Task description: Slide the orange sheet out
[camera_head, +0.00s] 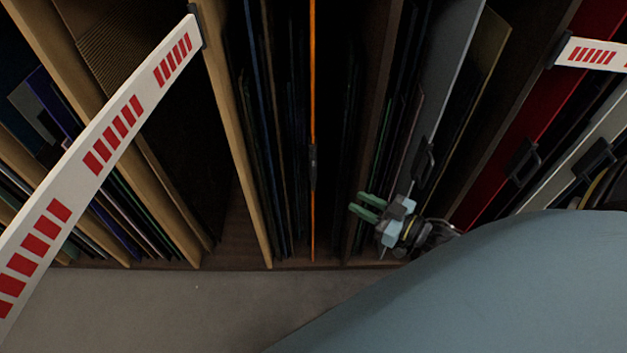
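The orange sheet (313,80) stands on edge in the rack's middle bay, seen as a thin upright orange line. A black handle (313,166) sits on its front edge. My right gripper (363,208) is to the right of the sheet, lower than the handle in the picture, with its green fingers pointing left. The fingers are apart with a gap between them, and nothing shows in the gap. The gripper does not touch the sheet or the handle. My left gripper is not in view.
Wooden dividers (234,140) separate bays with several dark sheets. Grey (447,70) and red (540,110) panels with black handles stand at the right. A white barrier strip with red marks (110,130) crosses the left. Grey floor (190,310) lies clear in front.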

